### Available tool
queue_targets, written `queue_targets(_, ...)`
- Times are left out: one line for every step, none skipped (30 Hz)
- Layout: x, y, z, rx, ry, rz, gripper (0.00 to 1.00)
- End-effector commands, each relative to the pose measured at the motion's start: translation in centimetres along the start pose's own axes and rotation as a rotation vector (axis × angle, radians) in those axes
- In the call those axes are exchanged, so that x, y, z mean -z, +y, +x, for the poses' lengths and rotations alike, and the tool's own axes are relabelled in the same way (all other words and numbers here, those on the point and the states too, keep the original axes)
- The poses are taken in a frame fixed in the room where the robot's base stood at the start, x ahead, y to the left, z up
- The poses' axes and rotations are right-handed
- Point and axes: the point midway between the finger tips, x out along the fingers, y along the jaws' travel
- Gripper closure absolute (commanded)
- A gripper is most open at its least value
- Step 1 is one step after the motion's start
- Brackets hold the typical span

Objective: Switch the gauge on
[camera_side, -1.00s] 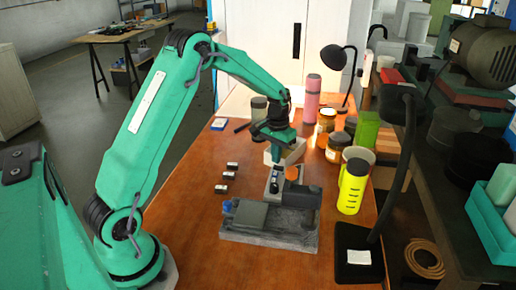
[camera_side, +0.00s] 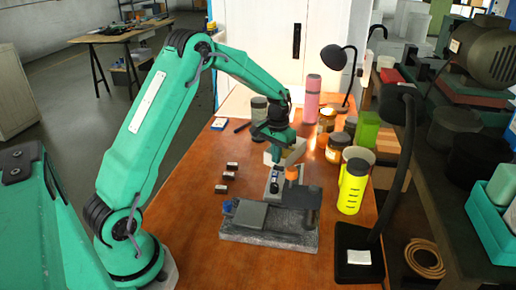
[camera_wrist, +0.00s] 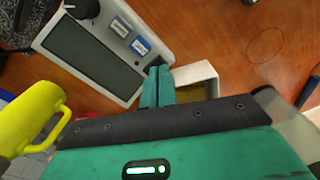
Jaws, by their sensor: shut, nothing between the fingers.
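In the wrist view the gauge is a pale housing with a dark rectangular screen (camera_wrist: 92,55). Two blue-and-white labelled parts, one (camera_wrist: 121,27) above the other (camera_wrist: 141,47), sit beside the screen, and a round knob is partly cut off at the top edge. My gripper (camera_wrist: 157,74) is shut and empty. Its fingertips are close to the end of the housing near the labels; I cannot tell whether they touch it.
A white angled bracket (camera_wrist: 208,75) is just right of my fingers. Several jars, a pink flask (camera_side: 312,98) and a lamp stand behind.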

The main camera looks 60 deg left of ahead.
Motion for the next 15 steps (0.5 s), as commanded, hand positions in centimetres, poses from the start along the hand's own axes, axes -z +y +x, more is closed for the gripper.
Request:
queue_targets(-0.01, 0.0, 0.08, 0.0, -0.001, 0.0, 1.0)
queue_targets(-0.01, 0.0, 0.11, 0.0, 0.0, 0.0, 1.0)
queue_targets(-0.01, 0.0, 0.16, 0.0, 0.0, 0.0, 1.0)
queue_targets(-0.01, 0.0, 0.19, 0.0, 0.0, 0.0, 1.0)
queue_targets(-0.01, 0.0, 0.22, 0.0, 0.0, 0.0, 1.0)
queue_targets(-0.01, 0.0, 0.26, 0.0, 0.0, 0.0, 1.0)
queue_targets(-0.01, 0.0, 0.29, 0.0, 0.0, 0.0, 1.0)
queue_targets(-0.01, 0.0, 0.33, 0.0, -0.001, 0.0, 1.0)
queue_targets(-0.01, 0.0, 0.37, 0.0, -0.001, 0.0, 1.0)
queue_targets(-0.01, 0.0, 0.4, 0.0, -0.001, 0.0, 1.0)
queue_targets(-0.01, 0.0, 0.43, 0.0, -0.001, 0.0, 1.0)
queue_targets(-0.01, 0.0, 0.48, 0.0, -0.001, 0.0, 1.0)
queue_targets(-0.01, 0.0, 0.51, 0.0, -0.001, 0.0, 1.0)
queue_targets(-0.01, 0.0, 0.54, 0.0, -0.001, 0.0, 1.0)
queue_targets(-0.01, 0.0, 0.58, 0.0, -0.001, 0.0, 1.0)
